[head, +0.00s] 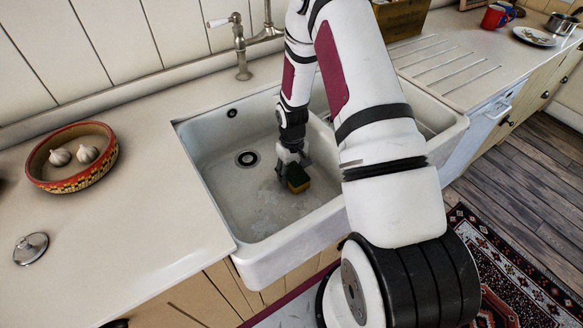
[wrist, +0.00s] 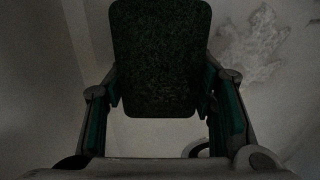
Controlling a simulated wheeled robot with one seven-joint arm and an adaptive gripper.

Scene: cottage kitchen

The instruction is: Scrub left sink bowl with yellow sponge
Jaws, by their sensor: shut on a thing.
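The left sink bowl (head: 222,160) is white, with a dark drain (head: 247,158) and pale greyish smears (head: 262,200) on its floor. My gripper (head: 294,172) reaches down into this bowl, right of the drain. It is shut on the sponge (head: 299,184), which has a yellow side and a dark green scouring side. In the wrist view the sponge's dark green face (wrist: 160,55) sits between the two fingers. A whitish patch (wrist: 262,45) shows on the surface beyond it at upper right. I cannot tell whether the sponge touches the bowl floor.
A metal tap (head: 241,50) stands behind the bowl. My arm hides much of the divider and the right bowl (head: 425,110). A painted bowl with garlic (head: 103,160) and a metal lid (head: 31,247) sit on the left counter. A wooden box (head: 402,18) stands behind the drainboard.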

